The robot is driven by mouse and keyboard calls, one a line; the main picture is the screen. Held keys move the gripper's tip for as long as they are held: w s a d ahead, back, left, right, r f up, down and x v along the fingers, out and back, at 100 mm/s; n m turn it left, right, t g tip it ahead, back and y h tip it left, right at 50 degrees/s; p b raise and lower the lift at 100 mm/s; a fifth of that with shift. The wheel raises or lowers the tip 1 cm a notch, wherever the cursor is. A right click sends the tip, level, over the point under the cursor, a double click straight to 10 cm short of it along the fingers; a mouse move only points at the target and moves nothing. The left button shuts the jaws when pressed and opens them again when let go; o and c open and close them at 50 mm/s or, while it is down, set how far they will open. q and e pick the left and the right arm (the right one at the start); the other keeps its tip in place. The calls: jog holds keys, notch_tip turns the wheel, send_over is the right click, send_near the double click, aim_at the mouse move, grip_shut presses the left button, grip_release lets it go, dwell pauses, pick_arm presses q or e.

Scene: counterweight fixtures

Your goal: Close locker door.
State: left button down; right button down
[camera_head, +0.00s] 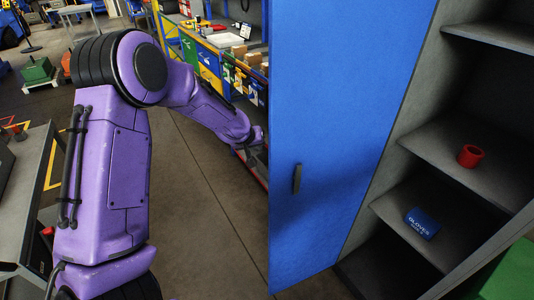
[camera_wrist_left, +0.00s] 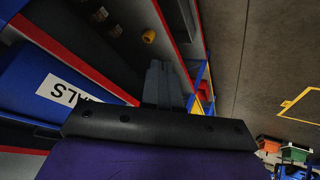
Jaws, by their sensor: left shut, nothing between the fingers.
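The blue locker door (camera_head: 335,110) stands open in the head view, swung out to the left of the grey locker (camera_head: 413,110). Its dark handle (camera_head: 297,179) is on the face toward me. My purple left arm reaches forward to the left of the door. My left gripper (camera_head: 257,150) is at the door's left edge, partly hidden by it; I cannot tell if it touches. In the left wrist view its fingers (camera_wrist_left: 164,84) are together and empty. My right gripper is not in view.
The locker's shelves hold a red cup (camera_head: 470,156) and a blue gloves box (camera_head: 422,222). A shelving unit with bins and boxes (camera_head: 225,70) stands behind the arm. A grey bench (camera_head: 38,175) is at the left. Bare floor (camera_head: 205,220) lies between the arm and door.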

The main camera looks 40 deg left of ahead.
pick_arm(q)
jog(key=s+r+m+g+h, duration=0.35)
jog(key=r+m+h, duration=0.5)
jog(key=r, duration=0.65)
jog(key=s+d+f+m+g+p, duration=0.2)
jog(key=s+d+f+m, duration=0.4)
jog(key=d, duration=0.5)
jog(key=shift+s+f+g+p, duration=0.15)
jog(key=shift+f+g+p, duration=0.25)
jog(key=shift+f, duration=0.25)
jog(key=shift+d+f, duration=0.1)
jog(key=shift+d, duration=0.05)
